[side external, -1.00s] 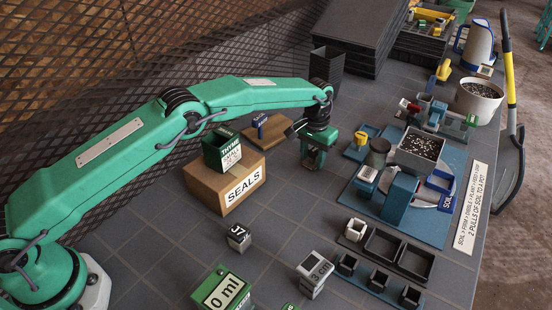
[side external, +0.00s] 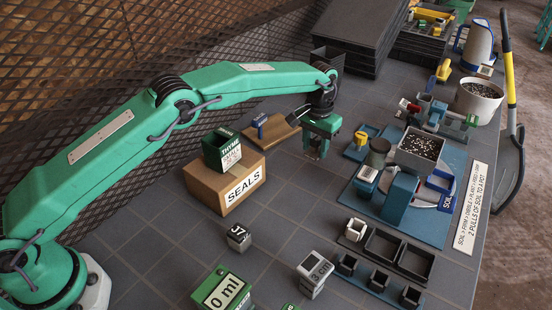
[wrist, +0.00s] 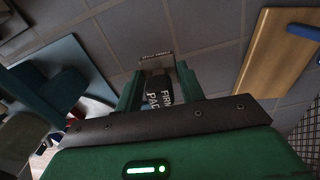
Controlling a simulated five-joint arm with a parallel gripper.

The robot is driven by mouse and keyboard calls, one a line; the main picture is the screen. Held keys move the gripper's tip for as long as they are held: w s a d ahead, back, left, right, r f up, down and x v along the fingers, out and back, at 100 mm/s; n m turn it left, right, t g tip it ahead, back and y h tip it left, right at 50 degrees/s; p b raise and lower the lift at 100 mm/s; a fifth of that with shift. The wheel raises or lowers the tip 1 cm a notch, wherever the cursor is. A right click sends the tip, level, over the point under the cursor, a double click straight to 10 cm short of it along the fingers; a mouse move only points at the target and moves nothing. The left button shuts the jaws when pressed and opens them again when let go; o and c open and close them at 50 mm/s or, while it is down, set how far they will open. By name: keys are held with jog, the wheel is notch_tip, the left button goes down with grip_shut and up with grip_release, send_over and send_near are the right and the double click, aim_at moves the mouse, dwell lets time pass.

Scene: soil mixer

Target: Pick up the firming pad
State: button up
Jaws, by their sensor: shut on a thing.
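My gripper (side external: 316,148) is at the middle of the bench, right of the wooden board (side external: 277,128). In the wrist view my gripper (wrist: 160,85) has its two green fingers closed on a dark block, the firming pad (wrist: 159,94). White lettering reading roughly "FIRM PAD" shows on it. A flat plate with small lettering (wrist: 156,55) shows at the far end of the fingers. In the side view the pad is mostly hidden by the fingers and too small to make out. The pad looks held above the grey tiles, though the exact gap is hard to tell.
The SEALS box (side external: 226,180) with a green seed box (side external: 222,150) on it stands to the left. The blue soil station (side external: 425,228) is to the right. Grey tiles in front of my gripper are clear.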

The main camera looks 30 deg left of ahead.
jog(key=s+d+r, duration=0.6)
jog(key=s+d, duration=0.1)
jog(key=s, duration=0.1)
jog(key=shift+r, duration=0.15)
dwell(0.6)
